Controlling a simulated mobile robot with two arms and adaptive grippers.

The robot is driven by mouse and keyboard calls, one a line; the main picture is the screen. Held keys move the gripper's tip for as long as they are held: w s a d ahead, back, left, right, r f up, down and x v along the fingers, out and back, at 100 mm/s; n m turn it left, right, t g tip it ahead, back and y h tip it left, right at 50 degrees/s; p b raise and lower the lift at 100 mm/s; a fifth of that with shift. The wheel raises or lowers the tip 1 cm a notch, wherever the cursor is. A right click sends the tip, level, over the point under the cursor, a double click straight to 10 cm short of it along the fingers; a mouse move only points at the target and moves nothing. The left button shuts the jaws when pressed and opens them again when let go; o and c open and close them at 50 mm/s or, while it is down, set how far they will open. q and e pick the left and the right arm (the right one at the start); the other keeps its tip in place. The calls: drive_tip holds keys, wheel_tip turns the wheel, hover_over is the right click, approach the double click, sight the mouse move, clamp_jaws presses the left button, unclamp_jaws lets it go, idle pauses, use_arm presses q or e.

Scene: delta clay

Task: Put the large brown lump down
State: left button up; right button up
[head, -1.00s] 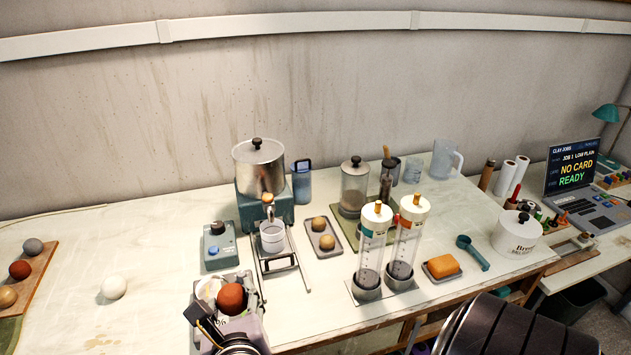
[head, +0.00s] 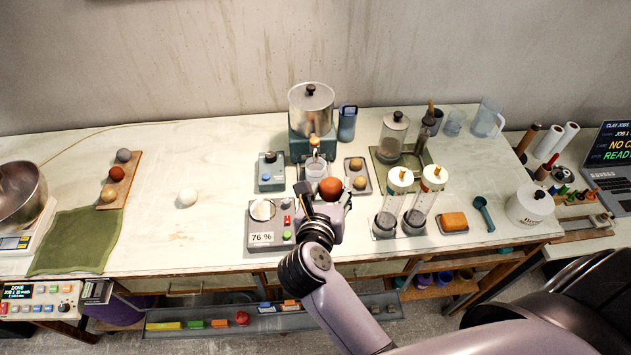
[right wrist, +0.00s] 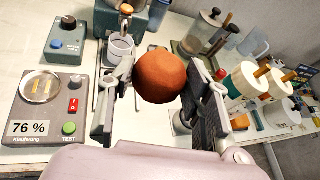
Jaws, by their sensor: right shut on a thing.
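The large brown lump (head: 330,187) is a round red-brown ball. It is held in my right gripper (head: 322,200), above the front part of the table. In the right wrist view the lump (right wrist: 161,77) sits between the two fingers of my right gripper (right wrist: 160,92), which is shut on it. A meter (head: 258,238) reading 76 % lies just left of the gripper; it has a round plate with a metal rim, a red switch and a green TEST button. My left gripper does not show.
A dispenser (head: 312,130) with a cup (head: 316,169) stands behind the gripper. Two clear cylinders (head: 388,205) stand close on the right. A white ball (head: 187,197), a board (head: 117,180) with several balls and a green cloth (head: 80,241) are left. The table between is mostly clear.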

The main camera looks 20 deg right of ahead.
wheel_tip(320, 180, down, 20)
drive_tip(key=b, duration=1.5)
drive_tip(key=shift+r, duration=0.2)
drive_tip(key=shift+b, duration=0.3)
drive_tip(key=shift+f, duration=0.2)
drive_tip(key=o, duration=1.2)
drive_tip(key=shift+o, duration=0.2)
